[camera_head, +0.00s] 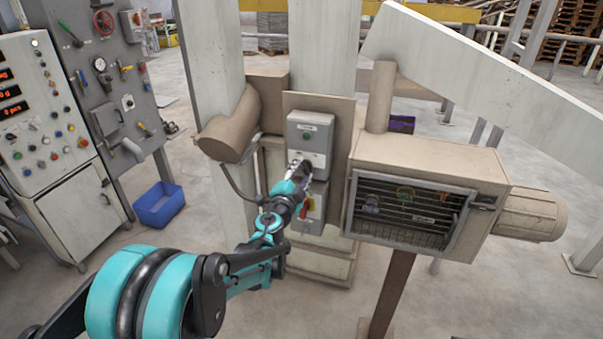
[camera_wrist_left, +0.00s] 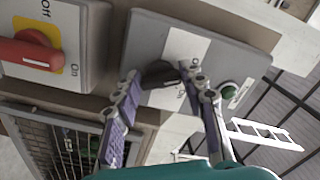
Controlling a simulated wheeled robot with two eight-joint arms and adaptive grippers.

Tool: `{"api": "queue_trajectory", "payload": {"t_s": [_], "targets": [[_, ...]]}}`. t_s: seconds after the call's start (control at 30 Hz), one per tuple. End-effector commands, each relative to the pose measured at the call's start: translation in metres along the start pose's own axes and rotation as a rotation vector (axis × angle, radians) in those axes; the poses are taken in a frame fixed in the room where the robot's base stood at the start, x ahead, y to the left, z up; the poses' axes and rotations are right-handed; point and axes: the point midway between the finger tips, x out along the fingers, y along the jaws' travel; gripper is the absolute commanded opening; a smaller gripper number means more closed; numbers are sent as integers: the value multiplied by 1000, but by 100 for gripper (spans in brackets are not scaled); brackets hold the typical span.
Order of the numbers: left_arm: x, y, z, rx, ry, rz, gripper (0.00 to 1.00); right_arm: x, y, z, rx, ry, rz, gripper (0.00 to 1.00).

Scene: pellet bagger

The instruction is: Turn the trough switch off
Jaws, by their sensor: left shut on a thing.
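A grey switch box (camera_head: 311,128) on the tan post has a green lamp (camera_head: 306,136) and a pale label plate. In the left wrist view, a black rotary knob (camera_wrist_left: 158,76) sits on this box, and its lettering is only partly readable. My left gripper (camera_head: 303,170) has its two fingers on either side of the knob and is shut on it. The fingers hide part of the knob and label. Below is a second grey box with a red handle (camera_wrist_left: 30,53) on a yellow plate marked Off and On, apart from the fingers. My right gripper is out of view.
A tan housing with a wire-grille front (camera_head: 403,212) stands close on the right, with a motor (camera_head: 532,214) beyond it. A tan pipe elbow (camera_head: 230,132) and cable are left of the box. A control cabinet (camera_head: 35,105) and blue bin (camera_head: 159,204) stand farther left.

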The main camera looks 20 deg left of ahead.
Motion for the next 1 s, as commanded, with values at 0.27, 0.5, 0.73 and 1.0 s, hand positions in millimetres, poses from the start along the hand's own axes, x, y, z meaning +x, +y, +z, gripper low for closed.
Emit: {"api": "queue_trajectory", "payload": {"t_s": [0.27, 0.5, 0.73, 1.0], "targets": [[0, 1, 0, -44, 0, 0, 12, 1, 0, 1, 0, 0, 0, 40], [0, 1, 0, -47, 0, 0, 12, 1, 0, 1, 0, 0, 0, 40], [0, 1, 0, -47, 0, 0, 62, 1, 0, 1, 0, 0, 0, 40], [-1, 0, 0, -46, 0, 0, 62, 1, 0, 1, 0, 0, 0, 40]]}}
